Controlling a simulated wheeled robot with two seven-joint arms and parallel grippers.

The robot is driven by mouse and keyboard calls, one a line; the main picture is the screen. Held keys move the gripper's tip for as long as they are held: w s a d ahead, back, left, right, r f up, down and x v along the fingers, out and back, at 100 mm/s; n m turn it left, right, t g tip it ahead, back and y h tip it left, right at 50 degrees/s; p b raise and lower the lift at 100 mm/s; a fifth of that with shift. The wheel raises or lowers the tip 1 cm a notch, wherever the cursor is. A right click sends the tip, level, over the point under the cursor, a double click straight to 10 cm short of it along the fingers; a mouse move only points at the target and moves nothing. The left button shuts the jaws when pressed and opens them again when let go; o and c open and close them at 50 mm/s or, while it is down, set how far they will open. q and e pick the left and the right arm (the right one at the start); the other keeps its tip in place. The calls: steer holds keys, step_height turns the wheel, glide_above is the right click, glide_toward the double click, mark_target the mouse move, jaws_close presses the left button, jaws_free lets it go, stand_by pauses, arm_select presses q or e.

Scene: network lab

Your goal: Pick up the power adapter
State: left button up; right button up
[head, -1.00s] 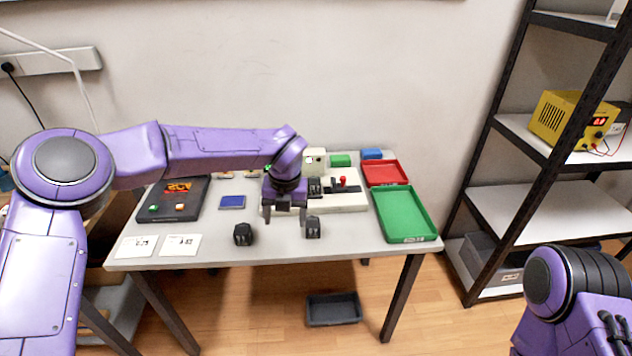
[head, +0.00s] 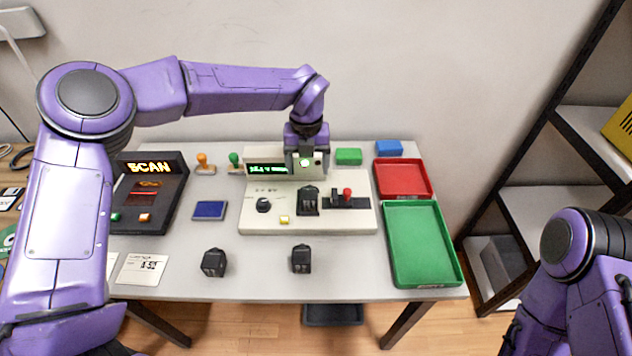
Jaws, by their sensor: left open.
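Two small black blocks that look like power adapters stand apart near the table's front edge, a left one (head: 214,262) and a right one (head: 301,259). A similar black block (head: 309,201) is on the cream test unit (head: 350,218); I cannot tell whether it is an adapter or part of the unit. My left gripper (head: 307,172) is open and empty, pointing down above the back of the unit, behind that block. It hides part of the unit's display. My right arm shows at the lower right, but its gripper is out of view.
A green tray (head: 392,245) and a red tray (head: 404,195) are at the table's right, both empty. A black scanner (head: 172,165), a blue pad (head: 210,210) and two stamps are at left. A white card (head: 142,269) lies front left. A shelf rack (head: 545,150) stands right.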

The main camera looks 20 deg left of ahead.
mark_target(309, 191)
arm_select(q)
steer(key=f, duration=0.1)
steer(key=s+f, duration=0.1)
steer(key=f+p, duration=0.1)
steer(key=shift+s+f, duration=0.25)
steer(key=shift+s, duration=0.1)
steer(key=shift+s+f, duration=0.1)
steer(key=shift+f, duration=0.2)
steer(key=f, duration=0.1)
steer(key=w+f+p, duration=0.1)
steer(key=f, duration=0.1)
steer(key=f+p, duration=0.1)
steer(key=f, duration=0.1)
steer(key=shift+w+d, duration=0.25)
steer(key=shift+f, duration=0.25)
steer(key=shift+s+r, duration=0.1)
steer(key=shift+s, duration=0.15)
steer(key=shift+w, duration=0.1)
steer(key=c, duration=1.3)
arm_select(e)
steer(key=r, duration=0.1)
steer(key=s+r, duration=0.1)
steer(key=r, duration=0.1)
steer(key=shift+r, duration=0.15)
